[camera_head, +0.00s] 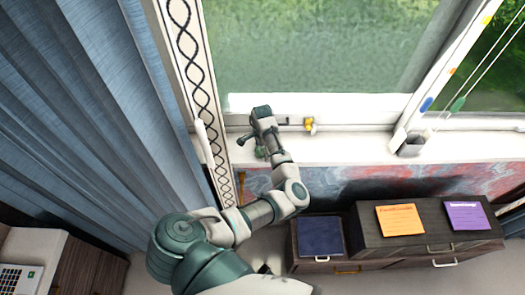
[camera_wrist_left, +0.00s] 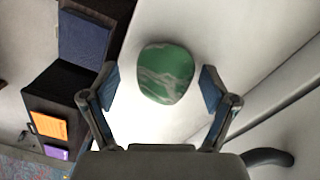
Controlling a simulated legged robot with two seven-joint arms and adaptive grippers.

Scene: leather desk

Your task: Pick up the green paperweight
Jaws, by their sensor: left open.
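The green paperweight (camera_wrist_left: 166,74) is a rounded, marbled green stone with pale veins. In the left wrist view it rests on a white surface, which appears to be the window sill (camera_head: 340,150). My left gripper (camera_wrist_left: 160,88) is open, with one finger on each side of the paperweight and visible gaps to both. In the head view my left arm reaches to the sill, and the left gripper (camera_head: 252,146) points down over its left end. I cannot make out the paperweight in the head view. My right gripper is not in view.
Dark cabinets (camera_head: 365,238) stand below the sill, with a blue folder (camera_head: 320,236), an orange sheet (camera_head: 400,219) and a purple sheet (camera_head: 466,216) on top. A small grey cup (camera_head: 412,145) stands at the sill's right. A blue curtain (camera_head: 95,110) hangs at left.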

